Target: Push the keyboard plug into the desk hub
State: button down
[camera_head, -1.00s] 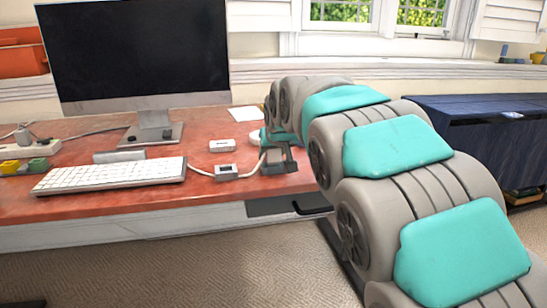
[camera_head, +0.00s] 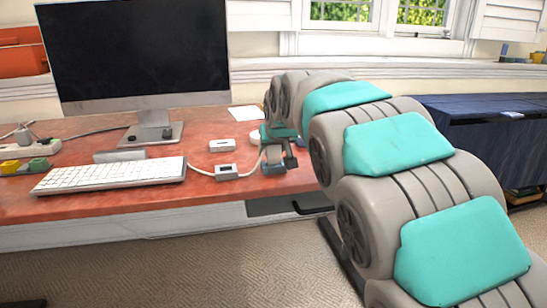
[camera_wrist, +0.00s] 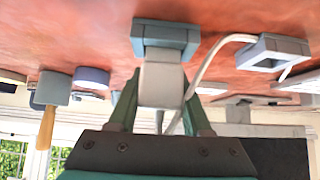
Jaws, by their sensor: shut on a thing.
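My gripper (camera_wrist: 161,84) is shut on a white plug (camera_wrist: 160,86); in the head view it is small and partly hidden by my arm. A blue-grey block, seemingly the desk hub (camera_wrist: 165,34), lies straight beyond the plug's end. It also shows in the head view (camera_head: 272,168) near the desk's front edge. Plug and block meet in the picture; how deep the plug sits cannot be told. The white keyboard (camera_head: 110,175) lies left on the desk.
The wrist view is upside down. The red desk (camera_head: 200,195) has free room in front of the keyboard. A white box (camera_head: 222,145) stands behind the windowed box (camera_head: 226,172). A monitor (camera_head: 135,55) stands behind the keyboard. A dark cabinet (camera_head: 485,120) is at right.

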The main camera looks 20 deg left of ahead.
jog(key=shift+r, duration=0.15)
notch_tip(320, 180, up, 9)
jog(key=p, duration=0.3)
jog(key=shift+p, duration=0.4)
dwell(0.9)
dwell(0.5)
